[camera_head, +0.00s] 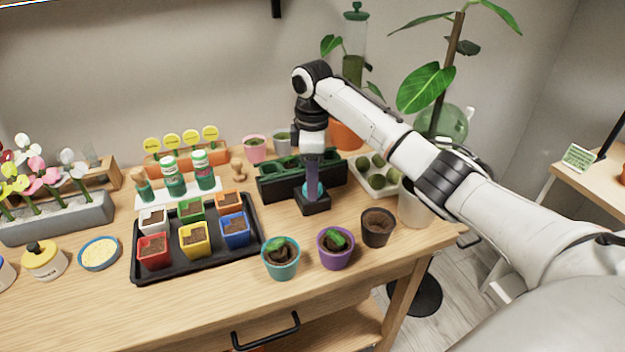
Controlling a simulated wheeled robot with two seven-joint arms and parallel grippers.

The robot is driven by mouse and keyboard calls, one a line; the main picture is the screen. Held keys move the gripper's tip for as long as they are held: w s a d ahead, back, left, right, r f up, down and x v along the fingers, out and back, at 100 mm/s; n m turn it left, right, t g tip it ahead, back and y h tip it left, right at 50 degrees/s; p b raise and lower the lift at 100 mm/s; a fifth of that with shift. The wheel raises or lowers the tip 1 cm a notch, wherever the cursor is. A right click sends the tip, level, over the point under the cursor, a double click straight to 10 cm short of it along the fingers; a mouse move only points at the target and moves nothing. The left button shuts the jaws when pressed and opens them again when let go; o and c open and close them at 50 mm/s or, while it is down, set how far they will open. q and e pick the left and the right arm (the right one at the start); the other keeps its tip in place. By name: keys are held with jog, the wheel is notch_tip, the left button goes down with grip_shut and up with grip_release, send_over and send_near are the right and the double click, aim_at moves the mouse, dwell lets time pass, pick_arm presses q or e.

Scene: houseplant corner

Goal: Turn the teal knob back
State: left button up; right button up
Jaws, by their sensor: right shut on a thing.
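The teal knob (318,189) sits on a small black base (313,205) on the wooden table, in front of a dark green planter. My right gripper (312,186) reaches down from above and is shut on the knob. Its fingers hide most of the knob, so I cannot tell which way it is turned. My left gripper is not in view.
A dark green planter (272,188) stands just behind the base. A black tray (140,273) with several coloured pots is to the left. A teal pot (281,264), a purple pot (335,255) and a brown pot (377,232) stand in front.

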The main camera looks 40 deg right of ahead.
dwell(0.4)
jog(key=o, duration=1.1)
jog(key=shift+r, duration=0.15)
jog(key=shift+w+d+r, duration=0.1)
jog(key=shift+r, duration=0.05)
jog(key=shift+r, duration=0.2)
notch_tip(320, 180, up, 7)
jog(key=shift+f, duration=0.2)
jog(key=shift+s+a+r, duration=0.2)
jog(key=shift+r, duration=0.1)
jog(key=shift+s+f, duration=0.1)
jog(key=shift+f, duration=0.05)
